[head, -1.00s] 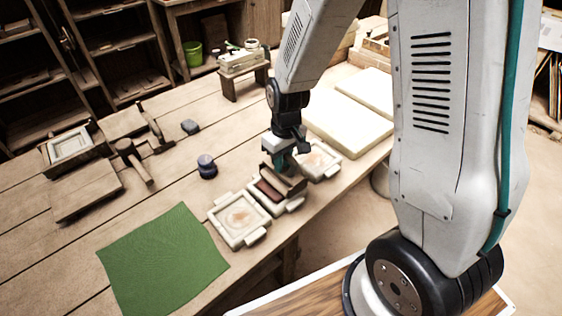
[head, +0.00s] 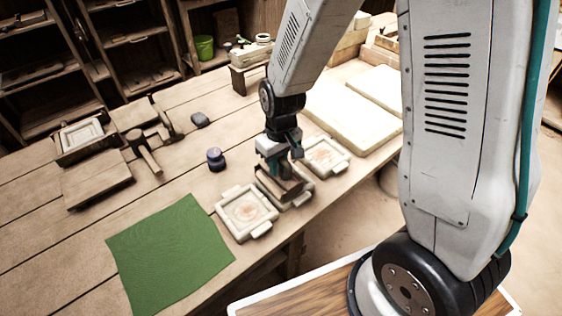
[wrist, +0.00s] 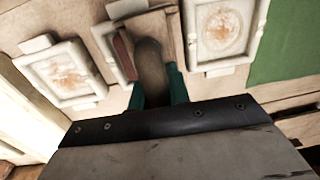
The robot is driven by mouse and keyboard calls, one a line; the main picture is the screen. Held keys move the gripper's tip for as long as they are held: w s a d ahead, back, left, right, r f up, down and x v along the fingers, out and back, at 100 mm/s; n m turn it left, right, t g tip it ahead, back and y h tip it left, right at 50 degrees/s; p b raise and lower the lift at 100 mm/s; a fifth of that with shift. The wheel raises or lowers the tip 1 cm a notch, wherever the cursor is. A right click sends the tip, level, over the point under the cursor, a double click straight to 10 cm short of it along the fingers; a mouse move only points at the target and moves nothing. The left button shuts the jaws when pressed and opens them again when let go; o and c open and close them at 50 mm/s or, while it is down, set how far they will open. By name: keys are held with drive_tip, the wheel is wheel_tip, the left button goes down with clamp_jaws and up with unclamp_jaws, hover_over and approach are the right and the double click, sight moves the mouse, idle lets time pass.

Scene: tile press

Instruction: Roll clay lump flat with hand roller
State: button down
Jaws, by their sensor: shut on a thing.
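My gripper (head: 281,158) is shut on a brown wooden tool, probably the hand roller (head: 284,181), over the middle of three pale trays. In the wrist view its rounded brown handle (wrist: 150,68) sits between my teal fingers. A reddish-brown piece, likely the clay lump (wrist: 123,52), shows beside the tool inside the middle tray (wrist: 103,41). The tool covers most of it, so I cannot tell how flat it is or whether the tool touches it.
A pale tray with an orange-stained floor stands on each side: left (head: 224,219) and right (head: 345,162). A green cloth (head: 170,252) lies front left. A mallet (head: 146,152), a dark jar (head: 215,159) and large pale slabs (head: 350,118) are also on the table.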

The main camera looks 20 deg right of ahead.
drive_tip(key=shift+w+d, duration=0.25)
drive_tip(key=shift+d, duration=0.9)
wheel_tip(320, 180, up, 7)
drive_tip(key=shift+w, duration=0.15)
drive_tip(key=shift+w, duration=0.1)
idle(0.4)
